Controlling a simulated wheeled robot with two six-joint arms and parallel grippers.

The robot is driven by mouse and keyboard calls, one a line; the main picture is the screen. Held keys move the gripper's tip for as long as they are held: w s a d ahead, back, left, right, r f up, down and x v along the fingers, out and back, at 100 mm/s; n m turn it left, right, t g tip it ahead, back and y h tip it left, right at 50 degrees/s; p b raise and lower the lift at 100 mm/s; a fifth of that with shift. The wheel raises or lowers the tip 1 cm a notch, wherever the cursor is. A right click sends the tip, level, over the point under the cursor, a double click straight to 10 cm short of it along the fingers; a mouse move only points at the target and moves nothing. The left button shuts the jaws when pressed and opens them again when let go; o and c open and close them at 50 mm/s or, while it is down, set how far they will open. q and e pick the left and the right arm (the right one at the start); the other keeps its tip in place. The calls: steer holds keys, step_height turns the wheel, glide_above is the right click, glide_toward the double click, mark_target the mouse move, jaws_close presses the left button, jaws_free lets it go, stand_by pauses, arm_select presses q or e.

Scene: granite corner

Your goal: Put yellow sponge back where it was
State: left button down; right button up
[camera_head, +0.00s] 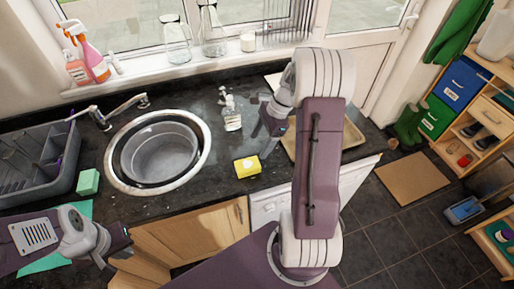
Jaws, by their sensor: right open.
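The yellow sponge (247,167) lies on the dark granite counter, right of the round sink (157,153) and near the counter's front edge. My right gripper (272,125) is open, above and to the right of the sponge in the picture. Nothing shows between its fingers, though my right arm partly covers it. My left gripper (121,241) is at the lower left, in front of the counter and well away from the sponge. Its fingers are too small and dark to show whether they are open.
A clear soap bottle (231,112) stands behind the sponge. A grey dish rack (32,163) and a green sponge (88,182) are left of the sink. The counter around the yellow sponge is clear.

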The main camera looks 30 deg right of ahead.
steer(key=s+a+f+n+h, duration=0.1)
steer(key=s+a+n+h, duration=0.3)
steer(key=s+a+n, duration=0.7)
steer(key=a+n, duration=0.1)
steer(key=n, duration=0.8)
steer(key=shift+s+a+f, duration=0.15)
steer(key=shift+s, duration=0.15)
